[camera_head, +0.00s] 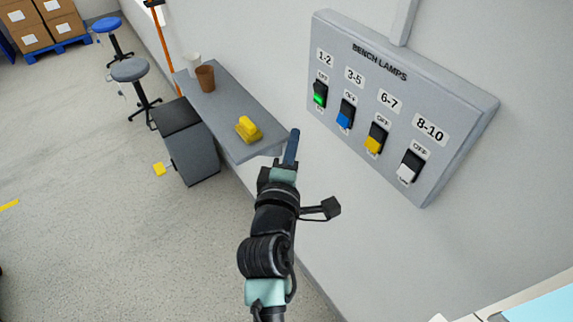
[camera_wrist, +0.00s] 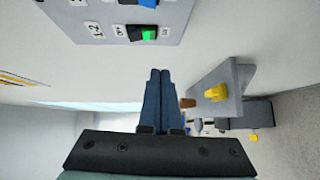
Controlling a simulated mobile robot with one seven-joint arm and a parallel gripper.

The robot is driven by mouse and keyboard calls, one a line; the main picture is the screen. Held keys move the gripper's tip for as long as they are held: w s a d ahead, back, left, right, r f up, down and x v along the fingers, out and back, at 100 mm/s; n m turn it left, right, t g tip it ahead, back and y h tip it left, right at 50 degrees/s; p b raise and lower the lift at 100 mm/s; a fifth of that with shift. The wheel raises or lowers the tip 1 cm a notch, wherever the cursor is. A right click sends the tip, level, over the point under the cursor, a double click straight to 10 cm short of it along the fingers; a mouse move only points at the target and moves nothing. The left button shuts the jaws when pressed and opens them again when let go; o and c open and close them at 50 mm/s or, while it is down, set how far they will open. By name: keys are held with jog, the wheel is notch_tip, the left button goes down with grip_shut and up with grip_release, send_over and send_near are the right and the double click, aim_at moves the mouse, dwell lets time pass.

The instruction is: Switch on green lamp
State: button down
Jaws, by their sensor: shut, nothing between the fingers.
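A grey wall panel (camera_head: 455,92) marked "BENCH LAMPS" carries several rocker switches in a row. The green switch (camera_head: 320,95), under the label 1-2, is the leftmost; its lower part shows bright green. In the wrist view the green switch (camera_wrist: 148,35) lies ahead of the fingertips, at the near edge of the panel. The blue (camera_head: 346,114), yellow (camera_head: 376,138) and white (camera_head: 410,167) switches follow to the right. My gripper (camera_head: 293,134) is shut and empty, below and left of the green switch, apart from the panel. Its closed fingers (camera_wrist: 160,75) show in the wrist view.
A dark grey cabinet (camera_head: 190,150) and stools (camera_head: 130,70) stand beyond.

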jog(key=s, duration=0.2)
jog(key=s+a+b, duration=0.1)
jog(key=s, duration=0.1)
jog(key=shift+s+f, duration=0.1)
jog(key=shift+f, duration=0.05)
jog(key=shift+s+a, duration=0.1)
notch_tip(320, 180, up, 27)
jog(key=s+d+m+t, duration=0.15)
jog(key=m+t, duration=0.35)
jog(key=m, duration=0.6)
jog(key=s+r+m+t+y, duration=0.1)
jog(key=s+r+m+t, duration=0.1)
jog(key=s+r, duration=0.3)
jog(key=s+r+m+t+y, duration=0.1)
jog(key=s+r, duration=0.5)
jog(key=r, duration=0.6)
jog(key=shift+s+a+m+t+y, duration=0.25)
jog(key=shift+a+m+t+y, duration=0.2)
jog(key=shift+m+t, duration=0.5)
